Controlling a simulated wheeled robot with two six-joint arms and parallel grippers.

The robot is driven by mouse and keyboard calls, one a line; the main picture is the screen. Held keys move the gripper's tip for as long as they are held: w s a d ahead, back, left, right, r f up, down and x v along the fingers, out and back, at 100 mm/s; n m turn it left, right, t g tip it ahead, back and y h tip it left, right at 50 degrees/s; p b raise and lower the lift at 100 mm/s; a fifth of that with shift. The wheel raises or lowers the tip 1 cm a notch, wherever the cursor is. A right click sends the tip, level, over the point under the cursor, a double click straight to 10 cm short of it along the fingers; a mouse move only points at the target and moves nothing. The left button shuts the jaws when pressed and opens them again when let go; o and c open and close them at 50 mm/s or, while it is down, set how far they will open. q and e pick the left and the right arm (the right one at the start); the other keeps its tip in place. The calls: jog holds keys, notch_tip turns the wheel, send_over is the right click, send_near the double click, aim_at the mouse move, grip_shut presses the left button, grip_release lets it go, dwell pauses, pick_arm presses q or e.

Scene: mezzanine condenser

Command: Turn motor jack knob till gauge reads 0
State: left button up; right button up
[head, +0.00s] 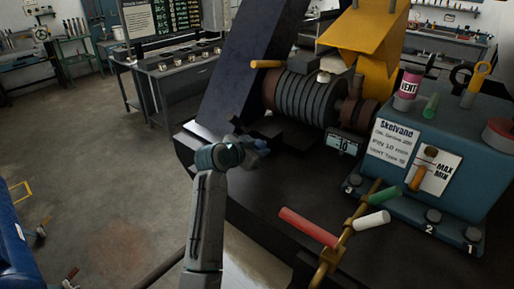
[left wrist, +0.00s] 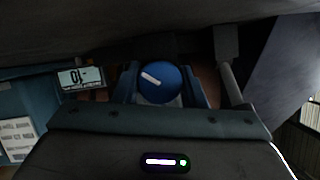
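The gauge (head: 345,145) is a small dark box with a pale display that reads -10. It also shows upside down in the left wrist view (left wrist: 81,78). A round blue knob with a white pointer line (left wrist: 159,82) sits ahead of my left gripper in the left wrist view. My left gripper (head: 262,146) is in front of the dark machine in the head view, left of the gauge. In the left wrist view its fingers (left wrist: 167,97) stand apart, one on each side of the knob. I cannot tell if they touch it. My right gripper is not in view.
A brass lever set with red, green and white handles (head: 308,227) stands in front. Open floor lies left.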

pick_arm(q)
jog(key=c, duration=0.3)
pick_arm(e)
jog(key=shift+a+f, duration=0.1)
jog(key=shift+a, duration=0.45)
pick_arm(q)
jog(key=n+g+h, duration=0.1)
jog(key=n+h, duration=0.1)
jog(key=n, duration=0.1)
jog(key=shift+n+g+h, duration=0.4)
jog(key=shift+n, duration=0.4)
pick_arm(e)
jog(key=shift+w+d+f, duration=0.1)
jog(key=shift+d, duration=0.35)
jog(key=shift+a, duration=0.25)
pick_arm(q)
jog(key=o, duration=1)
jog(key=shift+a, duration=0.1)
